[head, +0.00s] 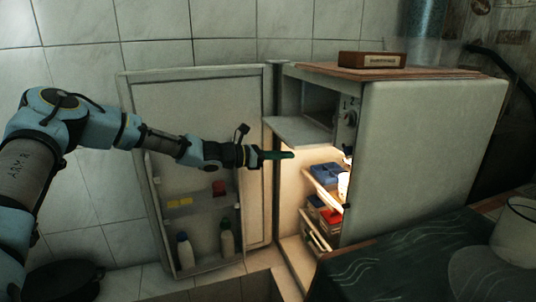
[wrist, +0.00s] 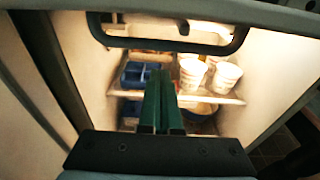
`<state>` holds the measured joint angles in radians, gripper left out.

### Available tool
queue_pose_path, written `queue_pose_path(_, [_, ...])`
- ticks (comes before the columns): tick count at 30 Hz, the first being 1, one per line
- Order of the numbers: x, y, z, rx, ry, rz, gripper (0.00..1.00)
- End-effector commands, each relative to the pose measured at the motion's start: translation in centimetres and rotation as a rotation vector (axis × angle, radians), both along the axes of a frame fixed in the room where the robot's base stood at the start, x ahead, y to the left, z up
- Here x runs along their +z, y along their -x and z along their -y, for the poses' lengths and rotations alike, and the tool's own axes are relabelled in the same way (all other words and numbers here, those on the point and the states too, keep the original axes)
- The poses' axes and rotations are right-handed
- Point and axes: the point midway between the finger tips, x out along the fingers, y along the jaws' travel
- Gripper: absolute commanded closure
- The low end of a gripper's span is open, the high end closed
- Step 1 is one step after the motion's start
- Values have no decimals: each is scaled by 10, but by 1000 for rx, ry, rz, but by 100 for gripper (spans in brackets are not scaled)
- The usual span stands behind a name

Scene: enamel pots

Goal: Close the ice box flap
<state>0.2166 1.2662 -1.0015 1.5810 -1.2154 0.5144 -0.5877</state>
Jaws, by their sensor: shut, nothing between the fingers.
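The ice box flap (head: 299,131) is a pale panel at the top of the open fridge. It is down, roughly level, sticking out in front of the dark ice box opening (head: 319,100). In the wrist view a grey edge (wrist: 210,11), seemingly the flap's, crosses the top, with a dark loop handle (wrist: 168,42) below it. My gripper (head: 291,155) points right at the fridge, just below the flap's front part. Its green fingers are together and empty, and they also show in the wrist view (wrist: 160,85). I cannot tell whether they touch the flap.
The fridge door (head: 205,125) stands wide open at left, with bottles on its shelf. White tubs (wrist: 226,77) and a blue container (wrist: 137,74) fill the lit shelves. A small brown box (head: 371,60) sits on top. A dark-covered table (head: 420,255) stands at front right.

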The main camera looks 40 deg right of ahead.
Motion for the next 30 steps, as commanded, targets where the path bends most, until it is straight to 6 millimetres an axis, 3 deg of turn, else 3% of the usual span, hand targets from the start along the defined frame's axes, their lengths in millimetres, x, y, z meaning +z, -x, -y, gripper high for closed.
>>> queue_pose_path(3, [18, -4, -8, 3, 0, 3, 100])
queue_pose_path(9, [32, -6, -17, 1, -1, 2, 100])
queue_pose_path(30, [43, -9, -20, 0, -36, 16, 100])
